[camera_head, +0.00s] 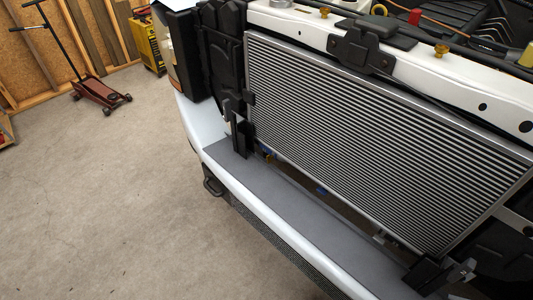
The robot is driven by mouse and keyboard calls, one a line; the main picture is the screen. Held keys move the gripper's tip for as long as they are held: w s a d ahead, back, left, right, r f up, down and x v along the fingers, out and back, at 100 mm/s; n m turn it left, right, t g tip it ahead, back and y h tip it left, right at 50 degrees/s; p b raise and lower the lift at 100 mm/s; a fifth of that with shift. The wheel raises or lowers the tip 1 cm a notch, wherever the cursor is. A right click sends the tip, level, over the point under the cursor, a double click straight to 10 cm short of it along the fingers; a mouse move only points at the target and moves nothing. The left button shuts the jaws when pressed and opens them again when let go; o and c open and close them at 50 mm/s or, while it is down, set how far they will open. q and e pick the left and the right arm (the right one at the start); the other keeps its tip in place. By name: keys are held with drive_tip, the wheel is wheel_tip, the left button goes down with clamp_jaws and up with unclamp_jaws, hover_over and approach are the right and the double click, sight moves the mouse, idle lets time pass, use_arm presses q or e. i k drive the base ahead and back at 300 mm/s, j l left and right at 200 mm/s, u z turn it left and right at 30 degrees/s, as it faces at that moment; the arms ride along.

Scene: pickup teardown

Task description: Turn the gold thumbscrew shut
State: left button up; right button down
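A gold screw-like fitting (441,50) stands on the white upper crossmember of the pickup's front, right of the black latch. A second gold fitting (324,12) stands on the same crossmember, left of the latch. A yellow-gold ring-shaped part (379,9) shows behind it. I cannot tell which of these is the thumbscrew, or whether any is turned shut. Neither of my grippers shows in the head view.
The finned radiator (375,140) fills the truck's open front. A grey-topped white bumper (300,205) runs below it. A black latch (362,47) sits on the crossmember. A red floor jack (100,90) stands at the back left. The concrete floor (110,200) at left is clear.

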sight(269, 157)
drive_tip(key=j+z, duration=0.1)
drive_tip(key=z, duration=0.3)
drive_tip(key=i+j+z, duration=0.1)
drive_tip(key=z, duration=0.25)
drive_tip(key=j+z, duration=0.1)
drive_tip(key=z, duration=0.3)
drive_tip(key=j+z, duration=0.1)
drive_tip(key=z, duration=0.25)
drive_tip(key=j+z, duration=0.2)
drive_tip(key=j, duration=0.2)
drive_tip(key=j+z, duration=0.2)
drive_tip(key=j, duration=0.2)
drive_tip(key=k+j+z, duration=0.2)
drive_tip(key=j, duration=0.2)
drive_tip(key=j+z, duration=0.2)
drive_tip(key=j, duration=0.2)
drive_tip(key=k+j+z, duration=0.15)
drive_tip(key=j, duration=0.2)
drive_tip(key=k+j+z, duration=0.2)
drive_tip(key=j, duration=0.2)
drive_tip(key=i, duration=0.05)
